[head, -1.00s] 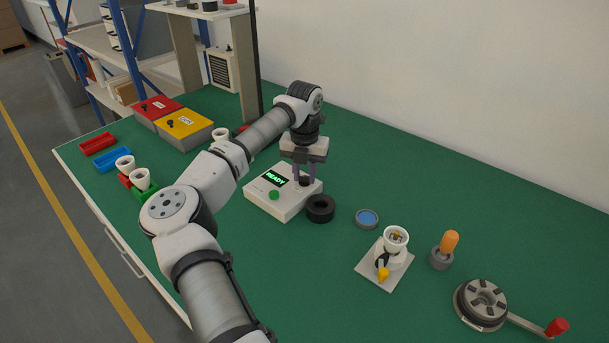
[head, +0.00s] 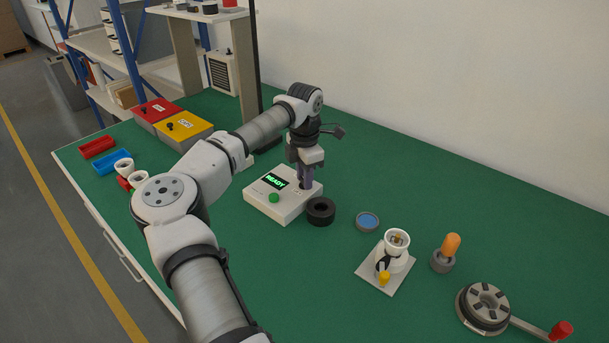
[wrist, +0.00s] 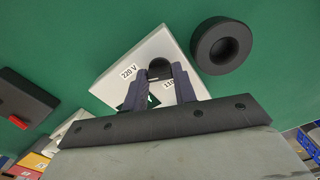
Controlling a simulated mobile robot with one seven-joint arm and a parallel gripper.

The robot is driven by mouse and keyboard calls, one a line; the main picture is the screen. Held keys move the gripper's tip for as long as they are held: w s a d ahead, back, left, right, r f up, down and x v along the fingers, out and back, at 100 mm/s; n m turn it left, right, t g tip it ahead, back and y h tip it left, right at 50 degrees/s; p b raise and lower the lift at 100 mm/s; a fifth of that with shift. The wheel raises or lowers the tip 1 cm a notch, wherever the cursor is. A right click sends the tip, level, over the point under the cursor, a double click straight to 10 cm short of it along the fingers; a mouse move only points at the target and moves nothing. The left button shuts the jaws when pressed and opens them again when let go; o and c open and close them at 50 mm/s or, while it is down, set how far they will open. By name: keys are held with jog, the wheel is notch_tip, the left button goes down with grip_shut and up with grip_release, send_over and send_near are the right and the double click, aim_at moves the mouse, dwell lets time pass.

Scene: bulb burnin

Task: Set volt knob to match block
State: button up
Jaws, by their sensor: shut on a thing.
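The white tester box (head: 283,207) stands on the green bench with a lit READY display (head: 276,180) and a green button (head: 274,197). In the wrist view, the small black volt knob (wrist: 160,69) is on the box between a 220 V label (wrist: 129,72) and a partly covered label starting 110 (wrist: 169,86). My gripper (wrist: 160,77) points down and is shut on the knob, one finger on each side. In the head view, my gripper (head: 305,184) hides the knob. I cannot make out the knob's pointer. I cannot identify the block with certainty.
A black ring (head: 320,211) sits close beside the box. A blue-topped dish (head: 367,220), a lamp-socket stand (head: 396,243), an orange bulb-shaped piece (head: 451,245) and a cranked wheel (head: 484,305) stand to the right. Red (head: 155,110) and yellow (head: 184,127) boxes are behind left.

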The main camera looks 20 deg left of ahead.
jog(key=shift+m, duration=0.5)
jog(key=o, duration=1)
notch_tip(320, 180, up, 14)
jog(key=b, duration=0.1)
jog(key=shift+b, duration=0.35)
jog(key=shift+f, duration=0.15)
